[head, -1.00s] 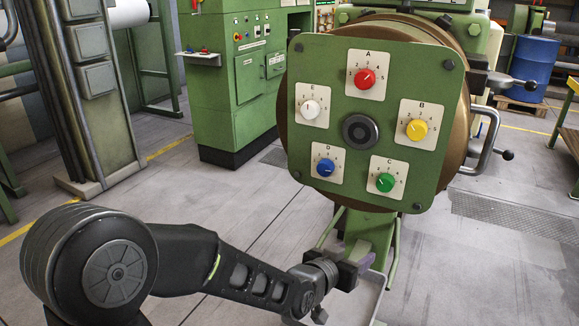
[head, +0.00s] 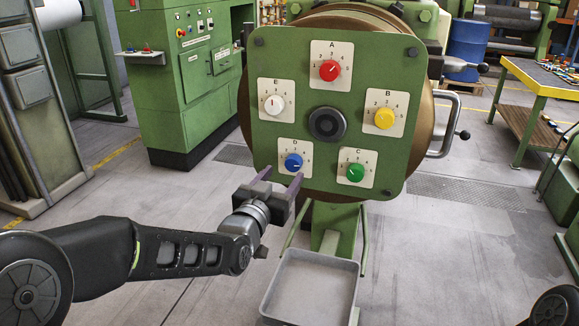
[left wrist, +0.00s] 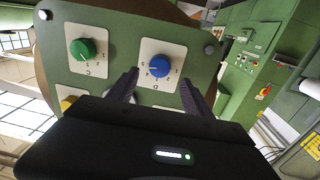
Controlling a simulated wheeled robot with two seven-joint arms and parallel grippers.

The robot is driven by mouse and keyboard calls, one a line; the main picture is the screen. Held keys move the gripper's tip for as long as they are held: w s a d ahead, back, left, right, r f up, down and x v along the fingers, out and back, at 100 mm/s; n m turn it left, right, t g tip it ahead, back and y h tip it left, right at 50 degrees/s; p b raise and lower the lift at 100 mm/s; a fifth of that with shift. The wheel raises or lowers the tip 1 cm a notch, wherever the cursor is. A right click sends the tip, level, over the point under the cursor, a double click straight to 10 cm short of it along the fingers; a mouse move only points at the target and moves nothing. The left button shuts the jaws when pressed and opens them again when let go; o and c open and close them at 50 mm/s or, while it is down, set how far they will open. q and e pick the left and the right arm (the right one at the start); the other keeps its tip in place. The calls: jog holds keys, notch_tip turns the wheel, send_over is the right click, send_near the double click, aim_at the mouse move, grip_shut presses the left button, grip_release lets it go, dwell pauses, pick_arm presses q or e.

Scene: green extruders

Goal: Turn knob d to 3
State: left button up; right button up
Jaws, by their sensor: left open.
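Knob d is a blue knob (head: 293,161) on a cream plate marked D, at the lower left of the green panel (head: 288,90). In the left wrist view the blue knob (left wrist: 160,67) sits ahead of and between the fingers, on its numbered plate. My left gripper (head: 280,178) is open and empty, just below and in front of the D plate, apart from the knob. In the left wrist view my left gripper (left wrist: 158,88) shows two spread dark fingers. The exact number the pointer faces is too small to read. My right gripper is not seen.
Close by are the green knob C (head: 355,172), white knob E (head: 273,105), yellow knob B (head: 384,118), red knob A (head: 329,70) and a dark central hub (head: 327,125). A grey tray (head: 310,285) lies below the panel. A workbench (head: 545,85) stands at the right.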

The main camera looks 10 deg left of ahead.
aim_at(292, 165)
pick_arm(q)
jog(key=w, duration=0.5)
jog(key=shift+w+d+p, duration=0.2)
jog(key=shift+d+p, duration=0.1)
grip_shut()
dwell(0.4)
